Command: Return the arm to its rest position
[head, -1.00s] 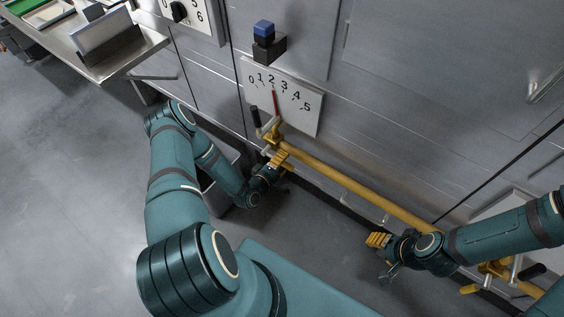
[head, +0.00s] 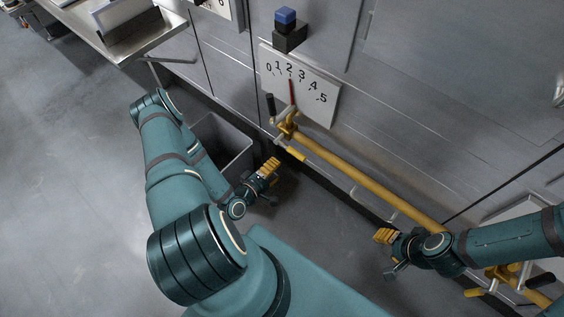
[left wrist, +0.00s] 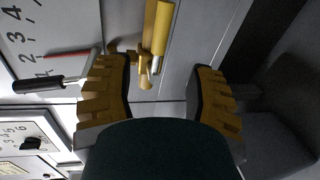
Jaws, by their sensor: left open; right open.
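My left gripper (head: 270,168) is open and empty in the head view, over the floor near the grey bin and apart from the yellow pipe (head: 365,190). In the left wrist view its two yellow-padded fingers (left wrist: 158,92) stand apart with nothing between them; the pipe end and its valve show beyond them. My right gripper (head: 384,238) is open at the right, below the pipe and apart from it. The black-handled lever (head: 271,106) stands at the pipe's left end. The dial (head: 300,85) above has a red needle near 2.
A grey open bin (head: 238,160) stands on the floor behind my left forearm. A metal table (head: 130,40) is at the upper left. A blue-topped block (head: 287,28) sits on the wall above the dial. The floor (head: 70,190) at left is clear.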

